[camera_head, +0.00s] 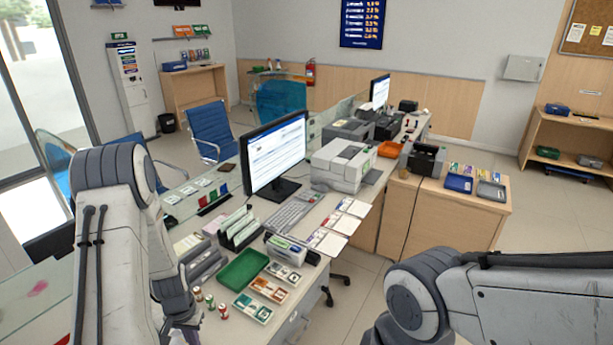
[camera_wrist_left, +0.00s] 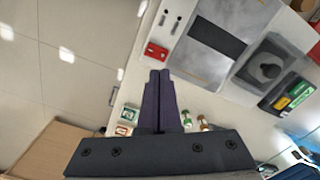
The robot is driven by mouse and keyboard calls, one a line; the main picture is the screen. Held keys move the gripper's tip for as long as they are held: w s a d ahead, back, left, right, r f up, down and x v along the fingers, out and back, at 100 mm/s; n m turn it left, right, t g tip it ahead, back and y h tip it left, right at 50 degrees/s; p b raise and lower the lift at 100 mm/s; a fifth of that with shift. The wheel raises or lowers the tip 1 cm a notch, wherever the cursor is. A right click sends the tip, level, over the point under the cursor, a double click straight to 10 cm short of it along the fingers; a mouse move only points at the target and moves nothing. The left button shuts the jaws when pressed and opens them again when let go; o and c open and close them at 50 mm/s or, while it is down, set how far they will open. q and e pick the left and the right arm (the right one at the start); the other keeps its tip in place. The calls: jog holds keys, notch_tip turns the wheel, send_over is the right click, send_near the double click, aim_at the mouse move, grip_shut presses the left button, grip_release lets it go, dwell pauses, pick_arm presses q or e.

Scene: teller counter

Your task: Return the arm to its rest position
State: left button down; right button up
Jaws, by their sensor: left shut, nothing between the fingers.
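My left arm comes in from the left in the head view and reaches down to the near end of the counter (camera_head: 270,308). My left gripper shows in the wrist view with its two dark fingers (camera_wrist_left: 160,80) pressed together and nothing between them. It is over or beside the counter edge; the exact height is hard to tell. My right arm crosses the lower right of the head view, and its gripper is out of the picture.
Small rolls (camera_head: 210,304), a green tray (camera_head: 243,270) and several card trays (camera_head: 268,290) lie close to the left gripper. A monitor (camera_head: 275,160), keyboard (camera_head: 293,212) and printer (camera_head: 341,165) stand farther back. Open floor (camera_head: 365,285) lies right of the counter.

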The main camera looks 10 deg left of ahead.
pick_arm(q)
jog(key=d+r+m+b, duration=0.25)
jog(key=d+r, duration=0.25)
jog(key=d, duration=0.6)
jog(key=d+r+m+b, duration=0.2)
jog(key=d+r+b, duration=0.3)
jog(key=d, duration=0.5)
jog(key=s+d+r+m+b, duration=0.1)
jog(key=s+d, duration=0.3)
jog(key=s, duration=0.4)
jog(key=s+d+r+m+h+b, duration=0.1)
jog(key=s+d+r+m+b, duration=0.1)
jog(key=s, duration=0.6)
jog(key=d+r+m, duration=0.1)
jog(key=d+r, duration=0.1)
jog(key=d, duration=0.1)
jog(key=shift+s+d+r, duration=0.2)
jog(key=shift+d, duration=0.1)
